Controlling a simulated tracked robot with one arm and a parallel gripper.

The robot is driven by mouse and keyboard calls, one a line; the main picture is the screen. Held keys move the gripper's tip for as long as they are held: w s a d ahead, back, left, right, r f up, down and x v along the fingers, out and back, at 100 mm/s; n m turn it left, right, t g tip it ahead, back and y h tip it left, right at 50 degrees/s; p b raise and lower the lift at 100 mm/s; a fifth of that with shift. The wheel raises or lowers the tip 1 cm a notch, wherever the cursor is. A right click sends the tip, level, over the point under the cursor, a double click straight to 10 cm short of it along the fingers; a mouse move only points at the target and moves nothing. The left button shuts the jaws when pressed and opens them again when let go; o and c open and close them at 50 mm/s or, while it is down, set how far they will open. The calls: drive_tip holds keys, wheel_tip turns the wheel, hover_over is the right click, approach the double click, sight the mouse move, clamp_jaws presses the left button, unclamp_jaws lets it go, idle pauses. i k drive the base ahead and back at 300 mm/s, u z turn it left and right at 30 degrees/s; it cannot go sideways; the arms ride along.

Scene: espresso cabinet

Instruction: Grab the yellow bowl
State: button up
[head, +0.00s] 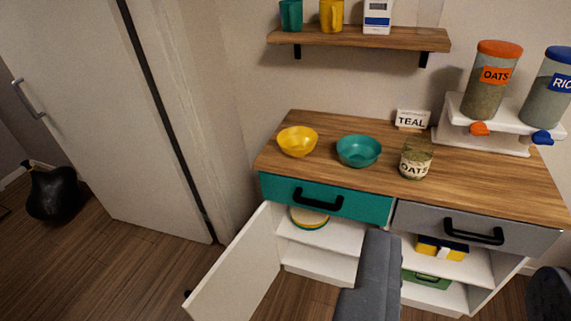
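The yellow bowl (297,141) stands upright on the left end of the wooden cabinet top, near its front edge. It looks empty. A teal bowl (359,151) stands just to its right, with a small gap between them. A grey part of my own body (370,281) rises from the bottom, right of the bowl and well below it in the picture. A dark rounded part shows at the bottom right edge. I cannot make out two fingertips or whether my gripper is open. Nothing touches the yellow bowl.
A shelf (360,38) with mugs hangs above. The left cabinet door (238,275) stands open. The floor at left is mostly clear.

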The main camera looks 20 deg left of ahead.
sight(295, 142)
drive_tip(key=u, duration=0.05)
drive_tip(key=k, duration=0.45)
drive_tip(key=z, duration=0.5)
drive_tip(key=i, duration=1.25)
drive_tip(key=u, duration=0.35)
drive_tip(key=i, duration=1.15)
drive_tip(key=u, duration=0.75)
